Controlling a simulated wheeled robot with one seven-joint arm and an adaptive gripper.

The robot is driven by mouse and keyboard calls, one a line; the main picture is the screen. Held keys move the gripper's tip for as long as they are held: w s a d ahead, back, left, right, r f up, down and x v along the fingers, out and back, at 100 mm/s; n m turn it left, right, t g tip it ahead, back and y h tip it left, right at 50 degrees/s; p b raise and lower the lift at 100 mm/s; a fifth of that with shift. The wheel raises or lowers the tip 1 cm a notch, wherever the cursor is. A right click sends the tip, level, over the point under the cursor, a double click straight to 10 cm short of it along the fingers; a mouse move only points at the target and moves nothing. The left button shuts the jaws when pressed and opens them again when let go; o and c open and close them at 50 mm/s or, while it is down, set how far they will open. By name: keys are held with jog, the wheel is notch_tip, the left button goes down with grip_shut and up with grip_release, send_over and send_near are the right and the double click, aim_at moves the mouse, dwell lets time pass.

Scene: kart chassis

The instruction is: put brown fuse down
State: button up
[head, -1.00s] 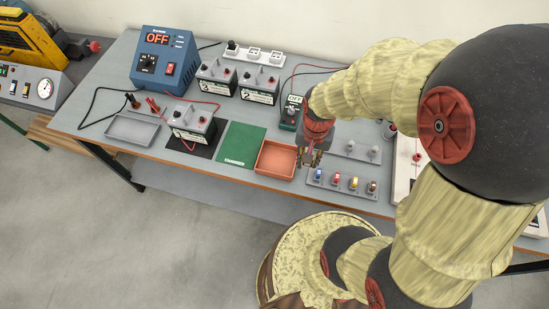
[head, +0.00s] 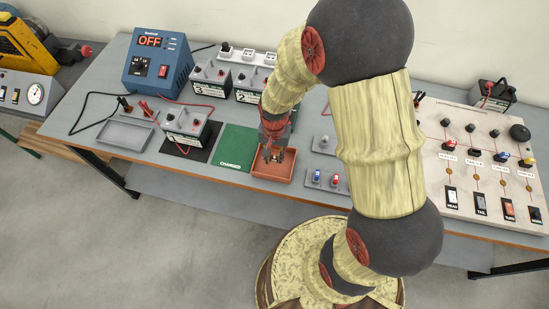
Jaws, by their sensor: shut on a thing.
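My gripper (head: 273,156) points down over the orange-red tray (head: 262,178), near the tray's back half. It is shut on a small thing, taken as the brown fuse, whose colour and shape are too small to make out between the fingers. I cannot tell whether the fuse touches the tray floor. The visible part of the tray is empty.
Left of the tray lies a green CHARGED mat (head: 237,143), then a battery (head: 186,122) on a black mat. A switch panel (head: 480,165) stands at the right.

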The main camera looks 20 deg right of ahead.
jog(key=shift+f, duration=0.6)
jog(key=shift+f, duration=0.1)
jog(key=o, duration=0.8)
notch_tip(320, 180, up, 12)
jog(key=p, duration=0.2)
notch_tip(320, 180, up, 13)
jog(key=n+t, duration=0.2)
jog(key=n, duration=0.1)
send_over(275, 157)
jog(key=s, duration=0.4)
jog(key=s+r+n+t, duration=0.3)
jog(key=s+r+n, duration=0.1)
jog(key=s+r, duration=0.6)
jog(key=shift+r+t, duration=0.3)
jog(key=shift+r, duration=0.35)
